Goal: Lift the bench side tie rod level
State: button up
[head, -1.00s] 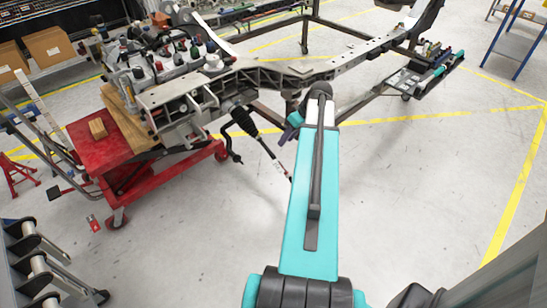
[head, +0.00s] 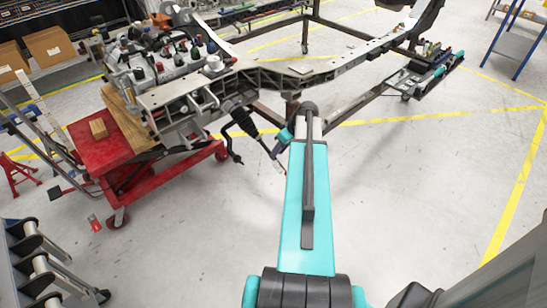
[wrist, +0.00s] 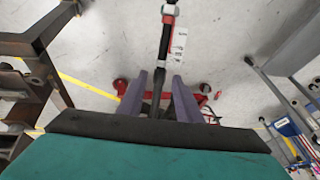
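The tie rod hangs from the chassis in the head view. Its black ribbed boot (head: 243,122) is at the upper end, and the thin rod slopes down to the right toward the floor. In the wrist view the rod (wrist: 164,45) runs down the middle of the picture, with a red band and a white tag on it. My gripper (wrist: 159,76) has its two purple fingers apart, one on each side of the rod, with gaps showing. In the head view my gripper (head: 278,154) is at the lower part of the rod and partly hides it.
The grey chassis frame (head: 262,78) stretches across above the rod. A red lift cart (head: 105,150) with wooden blocks stands to the left. A second bent black rod (head: 231,145) hangs just left of the tie rod. The floor in front is clear.

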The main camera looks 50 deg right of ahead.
jog(key=shift+x, duration=2.55)
grip_shut()
